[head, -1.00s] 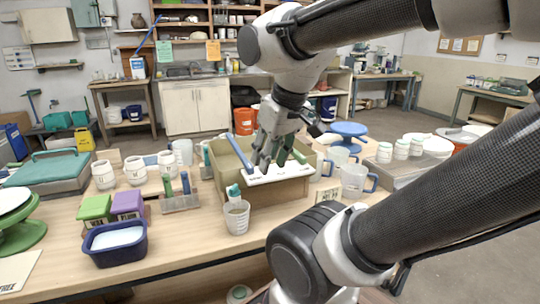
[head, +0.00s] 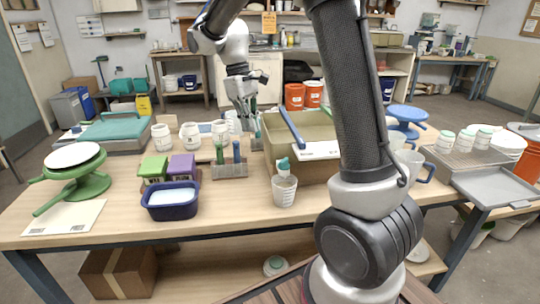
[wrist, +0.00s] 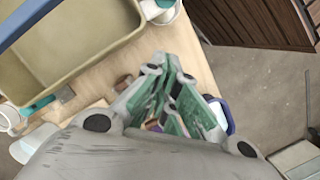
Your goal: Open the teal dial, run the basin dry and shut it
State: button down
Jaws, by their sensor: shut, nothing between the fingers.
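The basin (head: 254,139) is an olive-tan rectangular tub on the table, with a white label strip (head: 320,151) at its front right. Its inside shows in the wrist view (wrist: 85,60), but I cannot tell the liquid level. A small teal-topped fitting (head: 283,164), probably the teal dial, is at the basin's front, above a clear measuring cup (head: 285,190). Whether it is open is too small to tell. My gripper (head: 245,110) is shut and empty, beyond the basin's left end. Its green-padded fingers (wrist: 172,75) meet in the wrist view, apart from the basin.
A blue bar (head: 292,130) lies across the basin. To the left are a tool rack (head: 230,171), green (head: 153,168) and purple blocks, and a navy tub (head: 172,211). Clear jugs (head: 410,165) stand at the right, partly behind my arm.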

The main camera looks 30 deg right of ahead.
aim_at(284, 163)
jog(key=s+d+f, duration=0.3)
jog(key=s+f, duration=0.3)
jog(key=f, duration=0.2)
jog(key=shift+d+f+n, duration=0.2)
jog(key=shift+f+n, duration=0.05)
jog(key=shift+n, duration=0.15)
jog(key=s+n, duration=0.1)
jog(key=n, duration=0.1)
jog(key=s+n+h, duration=0.1)
jog(key=n, duration=0.1)
jog(key=shift+s+a, duration=0.2)
